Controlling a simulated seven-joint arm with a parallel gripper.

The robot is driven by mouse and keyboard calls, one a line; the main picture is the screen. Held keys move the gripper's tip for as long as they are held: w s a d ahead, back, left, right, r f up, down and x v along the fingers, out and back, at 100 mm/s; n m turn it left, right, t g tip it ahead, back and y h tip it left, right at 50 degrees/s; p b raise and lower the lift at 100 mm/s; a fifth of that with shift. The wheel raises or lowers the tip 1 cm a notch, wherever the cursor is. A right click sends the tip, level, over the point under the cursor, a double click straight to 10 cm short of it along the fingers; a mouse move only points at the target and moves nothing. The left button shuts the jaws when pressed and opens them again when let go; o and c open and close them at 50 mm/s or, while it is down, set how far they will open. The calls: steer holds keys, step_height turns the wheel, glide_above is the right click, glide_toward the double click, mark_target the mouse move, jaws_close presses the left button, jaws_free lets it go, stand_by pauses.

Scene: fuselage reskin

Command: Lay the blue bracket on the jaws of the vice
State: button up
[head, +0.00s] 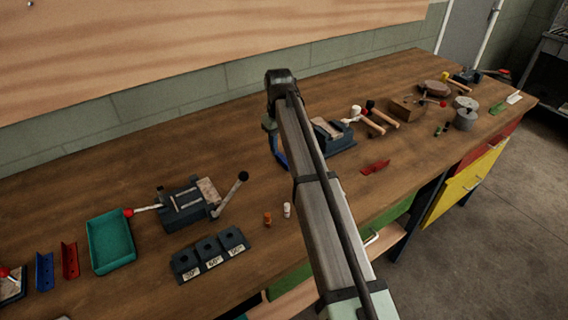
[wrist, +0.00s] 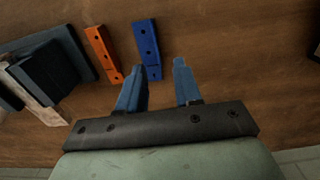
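A blue bracket (wrist: 147,48) with several dark holes lies on the wooden bench in the wrist view. Its near end is close to the tip of the left finger; I cannot tell whether they touch. My gripper (wrist: 160,68) is open, with nothing between its two blue fingers. A vice (wrist: 48,75) shows at the left of the wrist view, partly cut off. In the head view, one vice (head: 180,203) stands at centre left and another (head: 333,138) is beside my arm. A blue bracket (head: 45,271) lies at far left there; I cannot tell whether it is the same one. My arm mostly hides the gripper there.
An orange bracket (wrist: 102,53) lies between the vice and blue bracket. The head view shows a teal tray (head: 110,240), a red bracket (head: 70,260), a dark block holder (head: 210,254), red pieces (head: 375,167), and hammers (head: 378,117). The wall runs along the bench's back.

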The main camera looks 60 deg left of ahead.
mark_target(281, 155)
steer(key=shift+w+d+f, duration=0.1)
steer(key=shift+f, duration=1.3)
steer(key=shift+w+f, duration=0.1)
steer(key=shift+f, duration=1.3)
steer(key=shift+c, duration=0.2)
jaws_close()
